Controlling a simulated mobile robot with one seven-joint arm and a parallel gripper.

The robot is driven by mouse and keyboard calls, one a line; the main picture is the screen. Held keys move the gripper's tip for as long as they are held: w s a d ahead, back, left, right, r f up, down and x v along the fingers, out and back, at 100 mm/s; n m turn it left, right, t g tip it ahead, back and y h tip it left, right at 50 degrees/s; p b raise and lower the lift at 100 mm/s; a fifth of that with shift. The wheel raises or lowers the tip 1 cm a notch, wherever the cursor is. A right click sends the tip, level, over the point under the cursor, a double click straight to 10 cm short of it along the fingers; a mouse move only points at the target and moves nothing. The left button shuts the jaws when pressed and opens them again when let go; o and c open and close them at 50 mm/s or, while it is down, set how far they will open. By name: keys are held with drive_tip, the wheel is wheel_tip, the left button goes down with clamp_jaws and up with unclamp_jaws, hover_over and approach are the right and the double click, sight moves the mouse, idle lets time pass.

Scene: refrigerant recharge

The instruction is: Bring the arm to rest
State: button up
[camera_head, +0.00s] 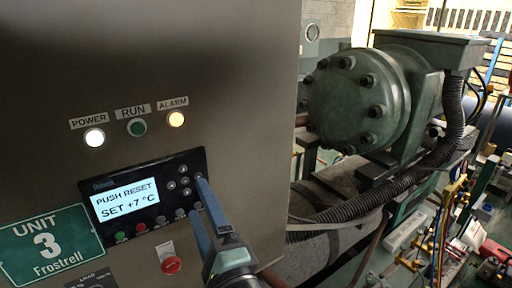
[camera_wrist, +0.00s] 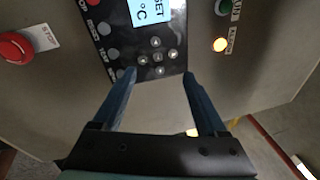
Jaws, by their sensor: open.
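My gripper (camera_head: 200,213) is in front of the controller panel (camera_head: 173,204) on the grey cabinet. Its two blue fingers are apart with nothing between them. In the wrist view my gripper (camera_wrist: 159,76) is also open, its fingertips near the lower edge of the panel's button cluster (camera_wrist: 151,57). I cannot tell whether a fingertip touches the panel. The display (camera_head: 125,201) reads "PUSH RESET" and "SET +7 °C". The POWER lamp (camera_head: 95,137) and ALARM lamp (camera_head: 176,119) are lit. The RUN lamp (camera_head: 137,128) is dark green.
A red stop button (camera_head: 171,265) sits below the panel. A green "UNIT 3 Frostrell" sign (camera_head: 50,246) is at the left. A large green compressor (camera_head: 370,100) with a ribbed black hose (camera_head: 400,195) stands to the right. Hoses and tools clutter the far right.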

drive_tip(key=s+d+r+n+t+h+b, duration=0.1)
drive_tip(key=s+d+r+n+t+h, duration=0.2)
drive_tip(key=r, duration=0.5)
drive_tip(key=s+d+r+n+t+h+b, duration=0.2)
drive_tip(key=s+r+n+t, duration=0.1)
drive_tip(key=r+n, duration=0.4)
drive_tip(key=s+d+r+n+t+h+b, duration=0.1)
drive_tip(key=s+d+r+n+t+h, duration=0.2)
drive_tip(key=r, duration=0.7)
drive_tip(key=s+n, duration=0.2)
drive_tip(key=shift+s+d+r+n+t+h+b, duration=0.3)
drive_tip(key=shift+s+d+r, duration=0.05)
drive_tip(key=shift+r, duration=0.05)
